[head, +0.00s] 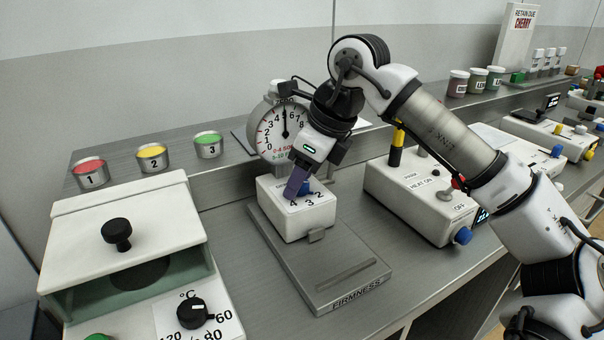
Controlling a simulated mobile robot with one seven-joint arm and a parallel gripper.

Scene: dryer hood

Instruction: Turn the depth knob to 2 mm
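A blue knob (306,187) sits on top of the white box (293,225) of the firmness tester. The numbers 4, 3 and 2 show on the box top in front of it. I take this as the depth knob. My gripper (294,188) points down at the knob from above, and its purple finger covers the knob's left part and some of the markings. Whether the fingers touch the knob or are closed on it cannot be seen. The knob's pointer is hidden, so its setting cannot be read.
A round dial gauge (270,130) stands behind the box. A white cabinet with a black knob (117,234) is at left, and a heat control box (420,195) at right. Three small coloured pots, one red (90,172), line the back ledge. The tester's front plate (345,275) is bare.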

